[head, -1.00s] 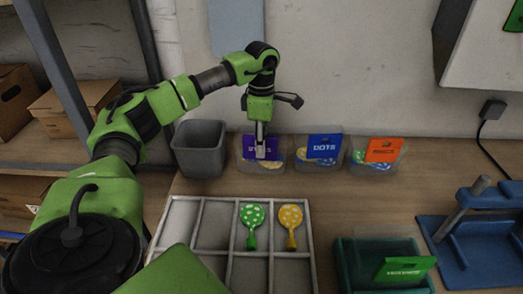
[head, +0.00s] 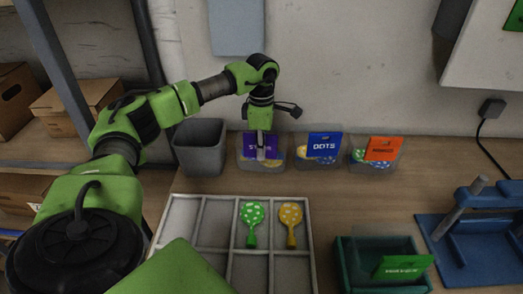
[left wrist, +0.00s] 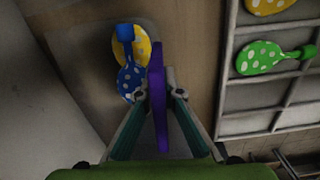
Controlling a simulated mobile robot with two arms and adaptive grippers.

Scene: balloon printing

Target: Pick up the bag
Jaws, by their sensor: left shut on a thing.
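A clear bag or bin with balloons inside carries a purple label (head: 270,147) and stands at the back of the table in the head view. My left gripper (head: 260,153) points down onto this label and is shut on it. In the left wrist view the purple label (left wrist: 158,108) shows edge-on between the two fingers (left wrist: 160,100). A yellow dotted balloon (left wrist: 143,40) and a blue dotted balloon (left wrist: 130,76) lie beside it there. My right gripper is not in view.
Similar clear containers with a blue label (head: 325,143) and an orange label (head: 384,149) stand to the right. A grey bin (head: 199,147) is close on the left. A divided tray (head: 203,209) with green and yellow balloons lies in front, near a green box (head: 350,265).

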